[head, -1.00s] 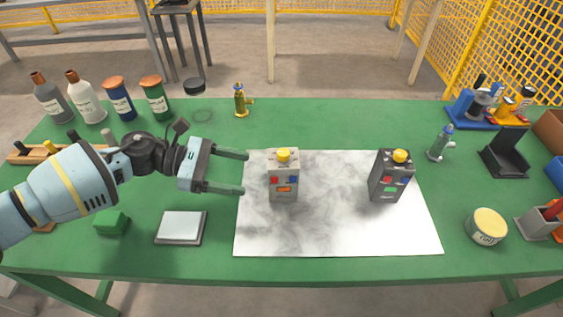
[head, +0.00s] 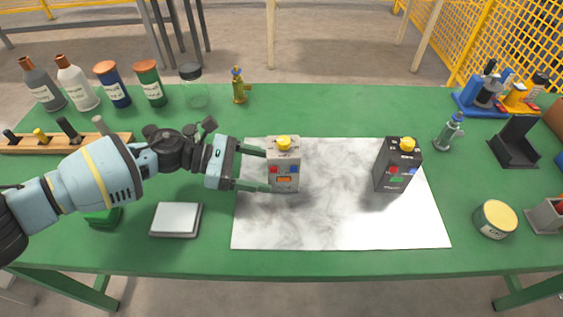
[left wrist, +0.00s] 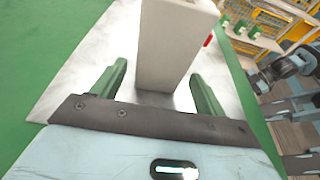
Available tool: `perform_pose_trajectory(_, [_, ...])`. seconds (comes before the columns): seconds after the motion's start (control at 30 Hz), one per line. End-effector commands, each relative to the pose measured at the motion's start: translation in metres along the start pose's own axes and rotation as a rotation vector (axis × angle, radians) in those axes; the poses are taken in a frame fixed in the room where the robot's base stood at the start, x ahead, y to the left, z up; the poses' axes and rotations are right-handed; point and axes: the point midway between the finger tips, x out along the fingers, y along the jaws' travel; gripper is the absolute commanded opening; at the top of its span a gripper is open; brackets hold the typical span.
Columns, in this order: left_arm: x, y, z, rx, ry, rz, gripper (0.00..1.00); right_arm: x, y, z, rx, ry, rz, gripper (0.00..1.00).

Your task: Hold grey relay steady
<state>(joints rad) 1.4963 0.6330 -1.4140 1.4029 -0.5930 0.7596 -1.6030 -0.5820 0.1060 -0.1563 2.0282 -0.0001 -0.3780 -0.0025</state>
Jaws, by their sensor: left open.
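The grey relay (head: 286,172) stands upright on the left part of the white marbled sheet (head: 340,220). It has a yellow knob on top and red, blue and orange parts on its front. My left gripper (head: 267,171) is open at its left side, with one finger toward its far side and one toward its near side. In the left wrist view the relay (left wrist: 172,45) rises between and just ahead of the two green fingers (left wrist: 159,70), with gaps visible. A darker relay (head: 393,168) with a yellow knob stands on the sheet's right part. My right gripper does not show.
Bottles and jars (head: 118,85) line the back left of the green table. A small brass figure-like valve (head: 238,88) stands behind the sheet. A silver-topped pad (head: 176,219) lies below my left arm. A round tin (head: 494,218) stands at right. The sheet between the relays is clear.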

Motion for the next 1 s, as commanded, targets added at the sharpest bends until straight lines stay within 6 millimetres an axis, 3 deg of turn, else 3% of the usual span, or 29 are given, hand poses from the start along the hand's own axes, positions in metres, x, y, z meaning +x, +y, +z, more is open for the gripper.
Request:
perform_pose_trajectory(0.2, [0.027,0.000,-0.001,-0.001,-0.002,-0.001,0.73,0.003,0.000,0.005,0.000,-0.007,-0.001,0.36])
perform_pose_trajectory(0.4, [0.041,0.000,0.000,0.000,-0.001,0.000,0.73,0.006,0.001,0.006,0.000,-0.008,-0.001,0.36])
perform_pose_trajectory(0.8, [0.045,0.000,0.001,0.000,-0.001,0.001,0.73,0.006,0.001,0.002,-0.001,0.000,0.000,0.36])
perform_pose_trajectory(1.0, [0.045,0.000,0.000,0.000,-0.001,0.001,0.48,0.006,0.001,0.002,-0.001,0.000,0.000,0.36])
